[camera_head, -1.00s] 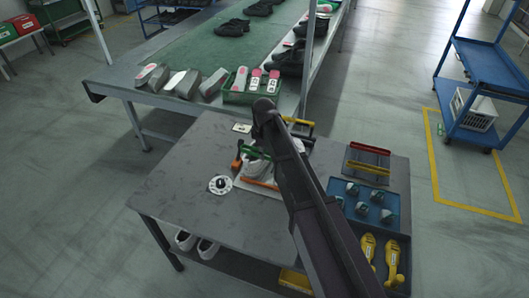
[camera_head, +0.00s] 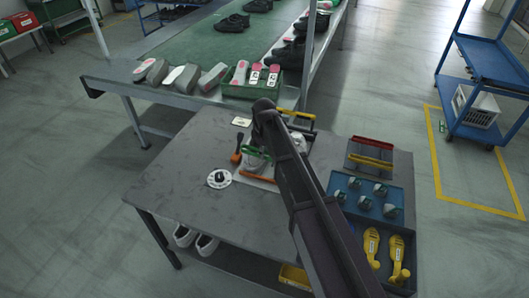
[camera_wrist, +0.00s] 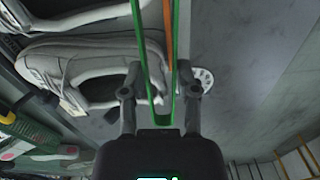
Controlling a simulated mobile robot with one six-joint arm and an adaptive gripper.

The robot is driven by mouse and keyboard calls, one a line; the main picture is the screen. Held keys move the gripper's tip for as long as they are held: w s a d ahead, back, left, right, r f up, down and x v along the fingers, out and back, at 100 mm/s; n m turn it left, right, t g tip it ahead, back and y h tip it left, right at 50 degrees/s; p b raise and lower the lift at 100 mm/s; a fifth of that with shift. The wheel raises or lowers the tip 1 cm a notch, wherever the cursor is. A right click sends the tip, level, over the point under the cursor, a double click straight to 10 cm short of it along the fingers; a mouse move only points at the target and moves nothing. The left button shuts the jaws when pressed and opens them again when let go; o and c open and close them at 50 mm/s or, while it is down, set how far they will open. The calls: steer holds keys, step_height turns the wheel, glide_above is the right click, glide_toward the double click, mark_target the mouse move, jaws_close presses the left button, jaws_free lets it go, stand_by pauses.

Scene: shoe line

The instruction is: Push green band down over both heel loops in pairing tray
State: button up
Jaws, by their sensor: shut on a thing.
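The green band (camera_wrist: 178,60) runs as a narrow stretched loop up from between my gripper's fingers (camera_wrist: 158,88), which are shut on it. Two pale grey-white shoes lie at the left in the wrist view; the nearer one (camera_wrist: 85,68) is beside the left finger. In the head view, the green band (camera_head: 254,158) shows at the shoes in the pairing tray (camera_head: 246,180), left of my dark arm. My arm hides much of the tray and the gripper. I cannot tell whether the band is around the heel loops.
An orange-handled tool (camera_head: 237,150) and a white disc (camera_head: 219,178) are left of the tray. A blue bin with several small parts (camera_head: 338,184) and one with yellow tools (camera_head: 383,270) stand right of my arm. The table's left part is clear.

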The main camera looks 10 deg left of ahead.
steer(key=shift+f+b, duration=0.5)
steer(key=shift+f, duration=0.2)
stand_by(0.6)
steer(key=o, duration=1)
steer(key=shift+c, duration=0.2)
steer(key=shift+r, duration=0.25)
step_height(320, 180, up, 9)
steer(key=p, duration=0.9)
steer(key=shift+f, duration=0.15)
stand_by(0.7)
steer(key=s+d+m, duration=0.5)
steer(key=d, duration=0.6)
steer(key=s+d+m, duration=0.5)
steer(key=d, duration=0.6)
steer(key=s+d+m, duration=0.5)
steer(key=d, duration=0.6)
steer(key=shift+s+d+m, duration=0.2)
steer(key=shift+s+m, duration=0.05)
steer(key=shift+m, duration=0.05)
